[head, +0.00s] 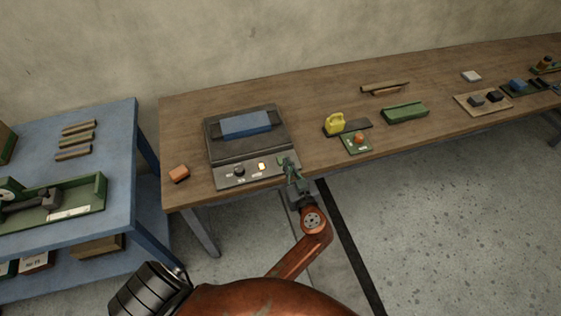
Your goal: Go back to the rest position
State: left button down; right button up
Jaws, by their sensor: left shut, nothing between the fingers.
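My left gripper (287,162) is at the front right corner of a dark device (222,150) on the wooden table. It is shut with nothing between its fingers, close to the device's front panel and right of a small lit yellow light (262,166). I cannot tell whether it touches the panel. A black knob (239,171) sits on the panel left of the light. A blue block (245,124) lies on top of the device. My orange left arm reaches up from the bottom of the view. My right gripper is not in view.
The wooden table (330,90) runs to the right, with an orange block (179,174), a yellow object (335,124), a green tray (405,112) and a tan board (483,108) on it. A blue table (110,190) stands at the left. The floor (450,220) at right is clear.

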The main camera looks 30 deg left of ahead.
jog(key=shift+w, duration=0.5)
